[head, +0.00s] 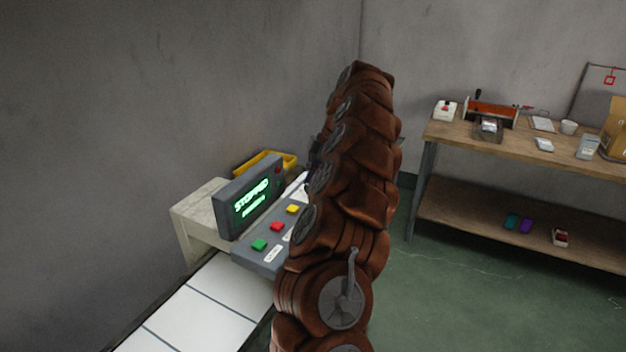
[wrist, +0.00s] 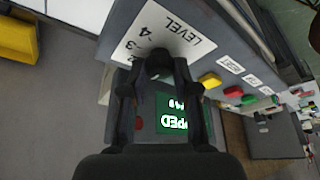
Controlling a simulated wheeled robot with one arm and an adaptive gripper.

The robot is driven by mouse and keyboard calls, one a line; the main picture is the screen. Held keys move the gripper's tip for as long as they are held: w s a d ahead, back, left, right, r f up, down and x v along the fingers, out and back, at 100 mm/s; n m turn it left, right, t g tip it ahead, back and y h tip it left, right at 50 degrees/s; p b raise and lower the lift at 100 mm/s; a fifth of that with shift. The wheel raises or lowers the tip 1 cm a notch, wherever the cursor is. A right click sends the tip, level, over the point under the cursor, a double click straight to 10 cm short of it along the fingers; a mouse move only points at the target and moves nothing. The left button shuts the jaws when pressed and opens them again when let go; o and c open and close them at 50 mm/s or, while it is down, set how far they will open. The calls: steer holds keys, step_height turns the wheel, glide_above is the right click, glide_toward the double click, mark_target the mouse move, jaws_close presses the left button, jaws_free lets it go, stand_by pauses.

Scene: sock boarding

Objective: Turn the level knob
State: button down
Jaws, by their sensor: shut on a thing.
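The control panel (head: 262,262) stands at the left in the head view, with green, red and yellow buttons; my brown arm covers its right part. In the wrist view a white plate marked LEVEL (wrist: 143,32), with numbers including 4 and 3, surrounds the dark level knob (wrist: 160,58). My gripper (wrist: 160,72) is shut on the knob, its fingers at either side; they hide much of it, and I cannot read its setting. The head view does not show the grip clearly. A display (head: 250,204) reads STOPPED in green; it also shows between my fingers in the wrist view (wrist: 172,114).
A yellow bin (head: 262,160) stands behind the panel, close to the wall. White tiles (head: 200,305) run along the front left. A wooden workbench (head: 470,137) with tools and boxes is at the right. Green floor (head: 440,290) lies open before it.

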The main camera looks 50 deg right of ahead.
steer(key=shift+n, duration=0.6)
steer(key=shift+g, duration=0.3)
steer(key=c, duration=0.9)
jaws_free()
steer(key=shift+o, duration=0.2)
